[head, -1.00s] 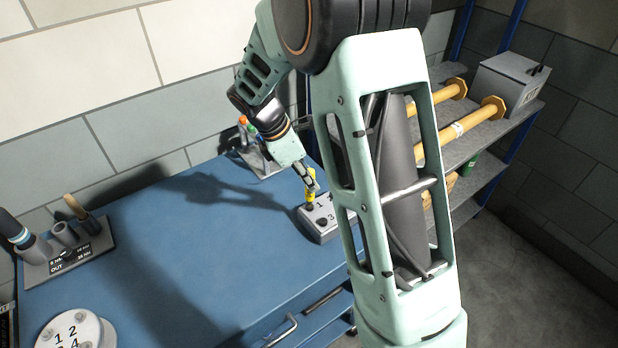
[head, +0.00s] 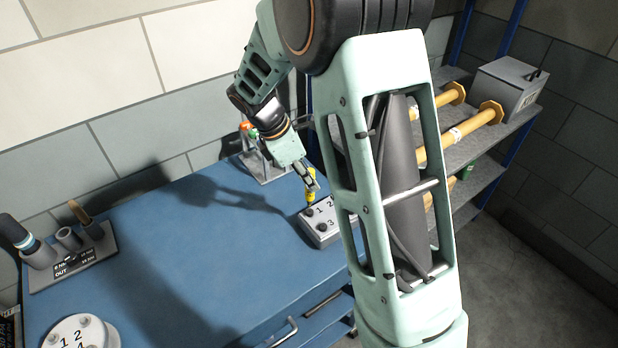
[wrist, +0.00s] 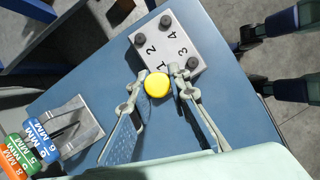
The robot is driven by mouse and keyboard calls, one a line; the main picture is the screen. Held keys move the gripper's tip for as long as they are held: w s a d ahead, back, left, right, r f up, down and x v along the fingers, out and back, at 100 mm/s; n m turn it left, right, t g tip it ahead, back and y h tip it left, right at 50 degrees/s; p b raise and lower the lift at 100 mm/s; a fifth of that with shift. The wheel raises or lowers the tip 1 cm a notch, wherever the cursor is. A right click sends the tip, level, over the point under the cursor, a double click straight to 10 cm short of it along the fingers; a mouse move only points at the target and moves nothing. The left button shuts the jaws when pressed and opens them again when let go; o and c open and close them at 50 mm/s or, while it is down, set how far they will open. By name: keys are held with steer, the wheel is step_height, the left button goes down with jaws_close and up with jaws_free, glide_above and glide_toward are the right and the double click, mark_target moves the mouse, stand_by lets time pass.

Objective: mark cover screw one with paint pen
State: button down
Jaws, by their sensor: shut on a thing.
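A yellow paint pen (head: 311,188) is held upright in my gripper (head: 313,182), which is shut on it. In the wrist view the pen's round yellow end (wrist: 158,85) sits between the fingers of my gripper (wrist: 165,82). Below it is a grey block (head: 323,238) with dark screws and printed numbers, also in the wrist view (wrist: 178,65). I cannot tell whether the tip touches. In the wrist view the pen hides screw one; several other screws show.
A holder (head: 265,168) with coloured-handled tools stands behind on the blue bench (head: 190,250). At the left are a grey rack (head: 100,245) with tools and a round white numbered plate (head: 60,335). A shelf (head: 510,125) with yellow-ended rollers stands right. The bench middle is clear.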

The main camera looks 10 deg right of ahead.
mark_target(313, 173)
steer(key=shift+r+p, duration=1.65)
steer(key=shift+r, duration=0.4)
steer(key=shift+f, duration=0.1)
steer(key=m, duration=0.1)
steer(key=s+f+m+g, duration=0.1)
steer(key=shift+d+m, duration=0.3)
steer(key=shift+m, duration=0.1)
steer(key=s+f+m+g+y, duration=0.1)
steer(key=m, duration=0.4)
steer(key=s+f+m+g+y, duration=0.1)
steer(key=m+y, duration=0.1)
steer(key=m, duration=0.3)
steer(key=s+m+g+y, duration=0.1)
steer(key=s+m+g, duration=0.1)
steer(key=m, duration=0.4)
steer(key=shift+a+f+y, duration=0.2)
steer(key=shift+f+y, duration=0.1)
steer(key=shift+f, duration=0.1)
steer(key=shift+w, duration=0.1)
